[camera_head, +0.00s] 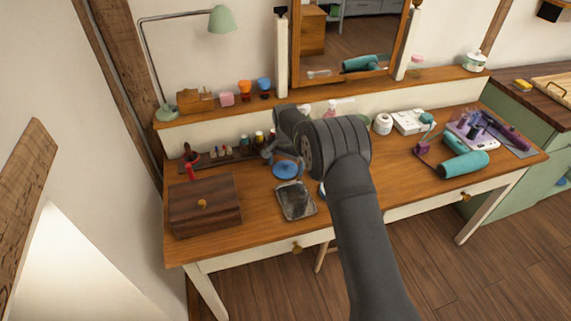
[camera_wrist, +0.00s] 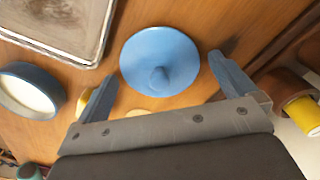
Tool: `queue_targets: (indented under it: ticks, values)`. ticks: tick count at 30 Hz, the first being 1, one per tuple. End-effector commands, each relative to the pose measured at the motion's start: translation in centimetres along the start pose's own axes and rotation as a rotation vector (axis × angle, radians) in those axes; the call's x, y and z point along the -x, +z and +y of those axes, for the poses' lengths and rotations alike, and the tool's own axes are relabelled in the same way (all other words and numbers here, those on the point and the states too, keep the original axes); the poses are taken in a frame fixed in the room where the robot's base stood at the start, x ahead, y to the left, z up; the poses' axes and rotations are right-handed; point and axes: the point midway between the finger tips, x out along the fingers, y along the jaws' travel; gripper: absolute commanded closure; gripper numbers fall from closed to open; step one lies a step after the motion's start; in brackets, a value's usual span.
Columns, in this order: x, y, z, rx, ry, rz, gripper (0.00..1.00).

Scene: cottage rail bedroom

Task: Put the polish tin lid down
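The polish tin lid is a blue disc with a knob (camera_head: 286,170). It appears to lie flat on the wooden dressing table, knob up. In the wrist view the lid (camera_wrist: 143,50) shows whole, beyond and between my fingertips. My gripper (camera_wrist: 162,70) is open, its two blue-grey fingers wide apart and clear of the lid. In the head view my gripper (camera_head: 270,153) is just above and behind the lid, partly hidden by my wrist. A round blue open tin with pale contents (camera_wrist: 29,92) stands to the left in the wrist view; my arm mostly hides it in the head view.
A dark-framed tray (camera_head: 296,201) lies in front of the lid. A wooden box (camera_head: 204,205) stands to the left. A rack of small bottles (camera_head: 225,155) is behind. A teal hair dryer (camera_head: 463,163) and other items fill the right. Bare tabletop (camera_head: 258,215) lies between box and tray.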

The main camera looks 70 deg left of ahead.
Motion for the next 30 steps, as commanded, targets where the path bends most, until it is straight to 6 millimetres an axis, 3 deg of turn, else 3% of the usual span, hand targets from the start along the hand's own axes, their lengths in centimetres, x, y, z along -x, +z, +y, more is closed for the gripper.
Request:
queue_targets:
  ticks: [7,21,30]
  values:
    - [1.5,0.0,0.0,0.0,-0.001,0.001,0.0]
    - [10.7,-0.1,-0.1,0.0,-0.002,0.002,0.0]
    - [12.4,0.0,0.0,0.0,0.0,0.0,0.0]
